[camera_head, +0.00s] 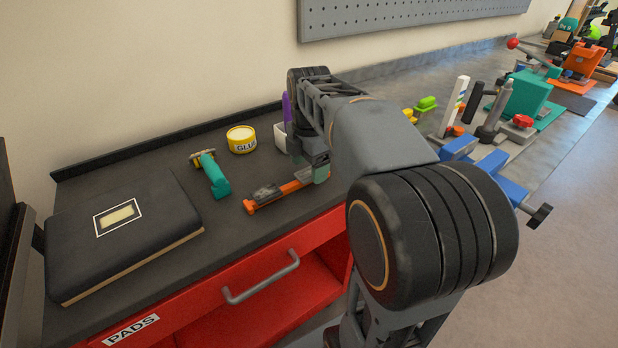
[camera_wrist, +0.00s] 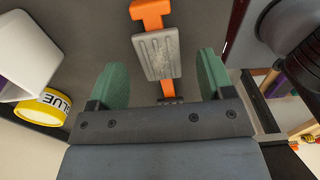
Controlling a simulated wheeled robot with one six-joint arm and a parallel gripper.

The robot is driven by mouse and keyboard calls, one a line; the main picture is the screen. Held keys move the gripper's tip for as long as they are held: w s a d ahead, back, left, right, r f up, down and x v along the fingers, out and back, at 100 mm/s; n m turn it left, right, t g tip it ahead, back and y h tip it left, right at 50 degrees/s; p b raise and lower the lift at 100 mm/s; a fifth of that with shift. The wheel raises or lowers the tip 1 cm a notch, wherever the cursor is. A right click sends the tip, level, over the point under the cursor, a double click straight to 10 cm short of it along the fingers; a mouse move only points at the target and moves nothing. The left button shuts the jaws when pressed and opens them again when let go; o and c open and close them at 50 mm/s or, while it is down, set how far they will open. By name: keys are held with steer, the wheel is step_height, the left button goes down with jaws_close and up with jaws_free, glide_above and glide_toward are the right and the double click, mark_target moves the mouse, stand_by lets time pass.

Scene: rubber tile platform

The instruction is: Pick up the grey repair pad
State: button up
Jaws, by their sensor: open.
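A grey ridged pad (camera_head: 265,193) lies on or against a long orange tool (camera_head: 290,187) on the dark bench top. I cannot tell whether the two are joined. In the wrist view the grey pad (camera_wrist: 158,55) sits just ahead of my fingertips, and the orange tool (camera_wrist: 150,12) extends beyond it. My gripper (camera_wrist: 164,78) is open, with its two green fingers apart on either side of the pad's near end and nothing held. In the head view my gripper (camera_head: 321,173) is low over the tool's right end, partly hidden by my arm.
A yellow glue tin (camera_head: 241,139) and a white container (camera_head: 280,138) stand behind. A teal-handled tool (camera_head: 214,176) and a dark book-like case (camera_head: 120,235) lie left. A red drawer (camera_head: 200,315) labelled PADS is below the front edge. A blue vise (camera_head: 485,168) stands right.

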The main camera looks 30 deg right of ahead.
steer(key=shift+f, duration=0.45)
steer(key=shift+c, duration=0.4)
steer(key=c, duration=0.8)
steer(key=shift+r, duration=0.15)
steer(key=shift+c, duration=0.2)
